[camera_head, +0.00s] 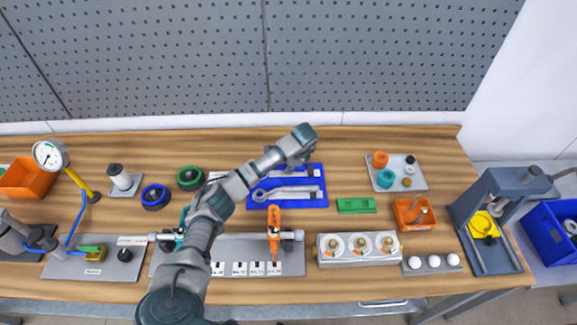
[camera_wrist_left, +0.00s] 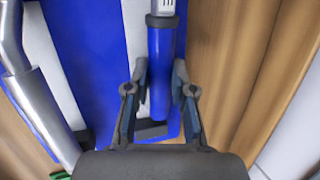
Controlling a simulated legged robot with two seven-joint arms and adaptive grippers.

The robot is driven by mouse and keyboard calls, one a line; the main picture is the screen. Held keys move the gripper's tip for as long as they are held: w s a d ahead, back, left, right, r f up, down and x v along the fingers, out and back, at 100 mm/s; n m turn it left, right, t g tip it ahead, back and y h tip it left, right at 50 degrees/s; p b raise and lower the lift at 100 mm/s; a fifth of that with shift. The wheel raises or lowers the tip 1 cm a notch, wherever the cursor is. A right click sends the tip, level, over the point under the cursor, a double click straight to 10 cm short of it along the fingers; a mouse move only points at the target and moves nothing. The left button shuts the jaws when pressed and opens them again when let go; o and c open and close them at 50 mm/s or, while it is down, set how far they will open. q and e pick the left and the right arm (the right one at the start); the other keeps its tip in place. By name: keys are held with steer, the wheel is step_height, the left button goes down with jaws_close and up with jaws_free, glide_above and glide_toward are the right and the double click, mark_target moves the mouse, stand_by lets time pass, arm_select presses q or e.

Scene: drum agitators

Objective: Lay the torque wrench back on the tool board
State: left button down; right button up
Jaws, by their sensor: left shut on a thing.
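The torque wrench (camera_wrist_left: 160,75) has a blue handle and a silver shaft end in the left wrist view. My left gripper (camera_wrist_left: 158,95) is shut on the blue handle, which lies along the gap between the fingers. The blue tool board (camera_head: 322,199) lies flat on the bench in the head view. My left gripper (camera_head: 306,156) is at the board's far right corner there, and the arm hides most of the wrench. In the wrist view the handle is over the blue board (camera_wrist_left: 75,40), near its edge. Whether it touches the board cannot be told.
A silver spanner (camera_head: 262,194) lies on the board. A green block (camera_head: 356,206) and a grey tray of small parts (camera_head: 415,184) are to the right. A press (camera_head: 480,215) stands at the bench's right end.

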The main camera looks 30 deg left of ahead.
arm_select(q)
steer(key=shift+s+d+f, duration=0.15)
steer(key=shift+f, duration=0.25)
steer(key=shift+s+d+f, duration=0.1)
steer(key=shift+s+f, duration=0.05)
steer(key=shift+f, duration=0.25)
steer(key=c, duration=1)
jaws_free()
steer(key=shift+c, duration=0.2)
steer(key=shift+o, duration=0.7)
steer(key=shift+w+a+f, duration=0.15)
steer(key=shift+w+a, duration=0.1)
steer(key=shift+w, duration=0.05)
steer(key=shift+r, duration=0.2)
steer(key=shift+d+r, duration=0.15)
steer(key=shift+r, duration=0.35)
steer(key=v, duration=0.6)
steer(key=shift+w+d+r, duration=0.1)
steer(key=shift+d+r, duration=0.05)
steer(key=shift+r, duration=0.25)
